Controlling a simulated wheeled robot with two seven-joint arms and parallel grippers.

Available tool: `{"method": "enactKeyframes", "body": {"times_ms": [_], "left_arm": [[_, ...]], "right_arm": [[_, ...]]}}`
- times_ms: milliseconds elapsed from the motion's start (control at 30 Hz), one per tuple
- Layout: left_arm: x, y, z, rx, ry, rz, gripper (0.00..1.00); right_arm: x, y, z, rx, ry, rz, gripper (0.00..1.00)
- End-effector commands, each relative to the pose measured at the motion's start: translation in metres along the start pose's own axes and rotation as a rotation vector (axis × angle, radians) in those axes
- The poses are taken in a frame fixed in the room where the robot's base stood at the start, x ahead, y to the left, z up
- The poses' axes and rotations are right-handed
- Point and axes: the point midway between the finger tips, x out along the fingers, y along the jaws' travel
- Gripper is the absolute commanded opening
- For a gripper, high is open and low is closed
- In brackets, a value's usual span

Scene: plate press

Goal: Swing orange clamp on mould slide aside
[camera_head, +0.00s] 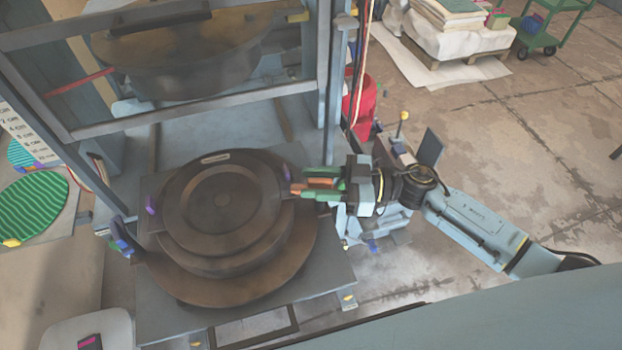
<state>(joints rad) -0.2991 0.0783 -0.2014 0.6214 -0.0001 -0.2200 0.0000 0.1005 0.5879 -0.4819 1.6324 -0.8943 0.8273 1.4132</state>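The dark round mould (222,262) lies on the grey mould slide (180,318) in front of the press. The orange clamp (297,189) is at the mould's right edge. My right gripper (318,184) reaches in from the right with its green fingers either side of the orange clamp, one above and one below in the picture. Whether the fingers press on the clamp is too small to tell. A purple clamp (151,205) stands at the mould's left edge. My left gripper is not in view.
The press frame (325,75) with its barred guard stands behind the slide. A red bin (363,105) is behind the right post. A green striped disc (34,205) lies at the left. A pallet (460,70) and green trolley (540,38) are far back; the floor at right is clear.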

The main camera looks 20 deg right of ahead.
Motion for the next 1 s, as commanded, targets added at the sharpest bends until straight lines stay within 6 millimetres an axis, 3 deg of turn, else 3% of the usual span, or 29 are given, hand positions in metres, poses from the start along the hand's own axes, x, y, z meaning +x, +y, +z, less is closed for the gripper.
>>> {"method": "enactKeyframes", "body": {"times_ms": [133,433,700,1000], "left_arm": [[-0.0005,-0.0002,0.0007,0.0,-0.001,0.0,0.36],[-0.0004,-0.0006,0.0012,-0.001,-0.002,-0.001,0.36],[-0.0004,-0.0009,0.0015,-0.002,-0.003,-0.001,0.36],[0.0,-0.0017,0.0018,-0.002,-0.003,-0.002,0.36]], "right_arm": [[0.0101,-0.0002,0.0,0.0,0.0,0.0,0.35],[0.0118,-0.0001,0.0002,0.0,0.0,0.001,0.35],[0.0115,-0.0001,0.0002,0.0,0.0,0.001,0.0],[0.0117,0.0,0.0002,-0.001,-0.001,-0.018,0.0]]}}
